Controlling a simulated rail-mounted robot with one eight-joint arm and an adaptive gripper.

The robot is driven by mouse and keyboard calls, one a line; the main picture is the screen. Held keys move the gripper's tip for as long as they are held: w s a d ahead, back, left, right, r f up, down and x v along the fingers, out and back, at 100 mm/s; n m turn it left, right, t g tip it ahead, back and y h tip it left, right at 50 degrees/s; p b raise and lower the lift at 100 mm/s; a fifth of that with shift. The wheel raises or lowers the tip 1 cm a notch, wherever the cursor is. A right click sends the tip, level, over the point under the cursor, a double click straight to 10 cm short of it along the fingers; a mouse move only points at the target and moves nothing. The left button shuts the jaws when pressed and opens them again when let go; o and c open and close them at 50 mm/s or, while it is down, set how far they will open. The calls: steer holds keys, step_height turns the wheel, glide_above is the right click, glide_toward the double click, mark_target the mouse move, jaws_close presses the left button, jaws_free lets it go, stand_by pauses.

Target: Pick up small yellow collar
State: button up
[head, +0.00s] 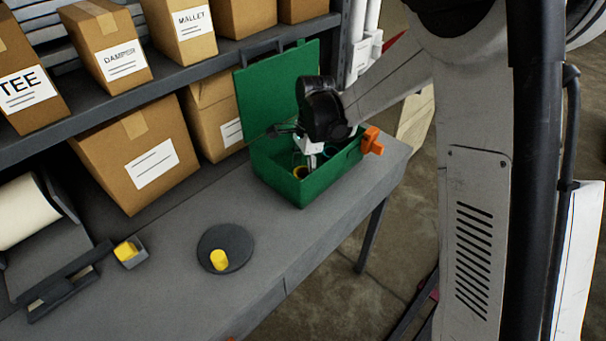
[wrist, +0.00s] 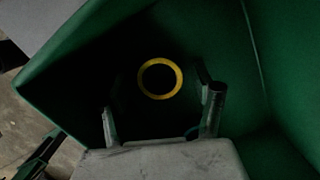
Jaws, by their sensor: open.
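The small yellow collar (wrist: 179,85) shows as a yellow ring in the wrist view, down inside the green box. In the head view a bit of yellow ring (head: 300,172) shows inside the box near its front corner. The green box (head: 302,194) stands on the bench with its lid (head: 262,88) raised. My gripper (head: 311,160) reaches down into the box. In the wrist view my gripper (wrist: 161,115) is open, its fingers apart on either side below the ring. I cannot tell whether they touch it.
Box walls rise close around my gripper. An orange clamp-like part (head: 372,142) is at the box's right side. A dark round disc (head: 241,236) bears a yellow piece (head: 219,260); a small grey tray (head: 135,262) holds another. Cardboard boxes (head: 128,160) line the back. The front of the bench is clear.

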steer(key=shift+f, duration=0.5)
steer(key=c, duration=1.1)
steer(key=shift+r, duration=0.15)
